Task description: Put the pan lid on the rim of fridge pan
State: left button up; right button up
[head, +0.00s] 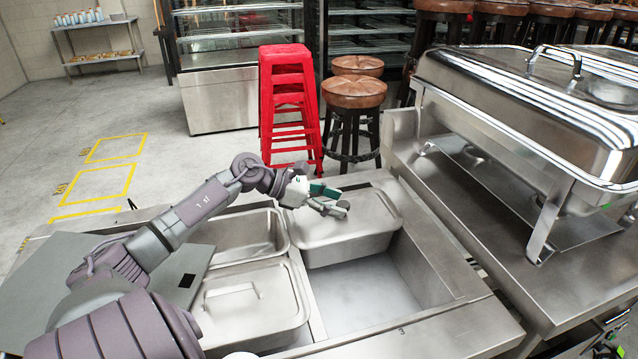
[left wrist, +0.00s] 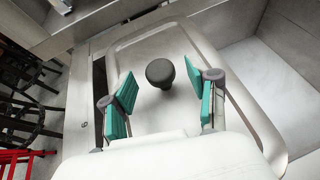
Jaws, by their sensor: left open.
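The steel pan lid (head: 376,212) with a dark round knob (left wrist: 160,72) lies flat over the fridge pan (head: 350,250) at the back right of the counter well. It appears to rest on the pan's rim; whether it is fully seated all round I cannot tell. My left gripper (head: 334,200) is over the lid, with green-padded fingers open. In the left wrist view its fingers (left wrist: 163,98) stand apart on either side of the knob, with a gap on both sides. The gripper hides part of the lid in the head view. My right gripper is not in view.
An open, empty pan (head: 238,238) is left of the lidded pan. Another pan with a handled lid (head: 252,300) is in front. The well floor (head: 362,292) at front right is bare. A large chafing dish (head: 530,100) stands at right; red stools (head: 286,95) are behind.

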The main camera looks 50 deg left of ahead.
pick_arm(q)
jog(key=p+v, duration=0.4)
jog(key=v, duration=0.7)
jog(key=shift+d+r+p, duration=0.1)
jog(key=shift+p, duration=0.25)
jog(key=shift+s+a, duration=0.25)
jog(key=shift+r, duration=0.1)
